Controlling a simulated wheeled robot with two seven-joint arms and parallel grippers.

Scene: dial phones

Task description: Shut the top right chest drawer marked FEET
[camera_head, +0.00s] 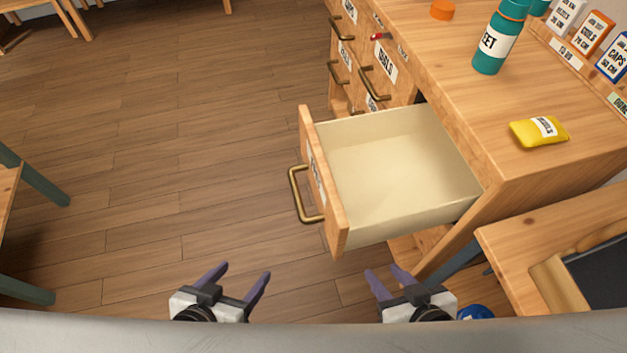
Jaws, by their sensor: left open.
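The top right chest drawer (397,170) is pulled well out from the wooden chest (517,155). Its inside is cream and looks empty. Its wooden front faces left and carries a brass handle (297,196) and a white label, seen too edge-on to read. My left gripper (247,272) is open and empty, below and left of the drawer front in the picture, apart from it. My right gripper (386,271) is empty, with its fingers apart, just below the near side of the drawer in the picture. Neither gripper visibly touches the drawer or its handle.
Other drawers with brass handles (374,86) look closed. A wooden desk (520,258) is at the lower right. Floor (150,150) left of the drawer is clear.

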